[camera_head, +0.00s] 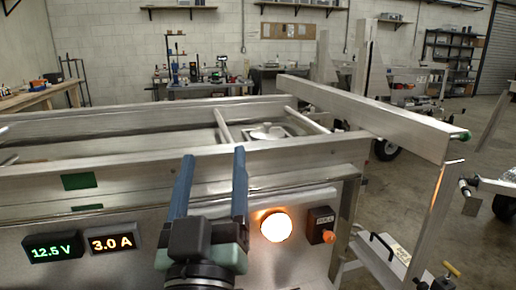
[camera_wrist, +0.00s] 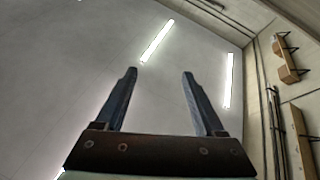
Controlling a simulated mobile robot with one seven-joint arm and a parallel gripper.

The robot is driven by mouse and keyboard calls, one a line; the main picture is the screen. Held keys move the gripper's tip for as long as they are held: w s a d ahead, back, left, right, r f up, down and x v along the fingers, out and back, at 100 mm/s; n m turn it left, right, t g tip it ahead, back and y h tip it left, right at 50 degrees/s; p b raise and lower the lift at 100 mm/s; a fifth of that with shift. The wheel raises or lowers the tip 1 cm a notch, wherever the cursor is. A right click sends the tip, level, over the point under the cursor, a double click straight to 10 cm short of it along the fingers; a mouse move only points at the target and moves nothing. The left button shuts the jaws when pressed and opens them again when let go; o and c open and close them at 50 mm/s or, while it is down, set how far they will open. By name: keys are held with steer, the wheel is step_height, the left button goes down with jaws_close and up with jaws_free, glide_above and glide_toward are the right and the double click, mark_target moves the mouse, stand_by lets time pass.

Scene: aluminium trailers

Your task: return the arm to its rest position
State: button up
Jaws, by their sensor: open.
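My gripper (camera_head: 211,158) stands upright in the lower middle of the head view, in front of the aluminium trailer (camera_head: 330,172). Its two blue fingers point up and are apart, with nothing between them. In the wrist view my gripper (camera_wrist: 160,73) is also open and empty. My gripper hides part of the trailer's front panel.
The panel carries a green 12.5 V display (camera_head: 53,250), an amber 3.0 A display (camera_head: 112,242), a lit round lamp (camera_head: 276,227) and a small switch box (camera_head: 321,224). A metal beam (camera_head: 370,115) juts out at right. Workbenches line the back wall.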

steer(key=s+d+r+m+t, duration=0.25)
steer(key=s+r, duration=0.25)
steer(key=r, duration=0.4)
steer(key=s+d+r+m+t, duration=0.15)
steer(key=s+d+r, duration=0.3)
steer(key=r, duration=0.45)
step_height(320, 180, up, 14)
steer(key=a+n+p, duration=0.1)
steer(key=p, duration=1.4)
steer(key=shift+s+a+r+h, duration=0.15)
steer(key=shift+s+r+h, duration=0.05)
steer(key=shift+h, duration=0.2)
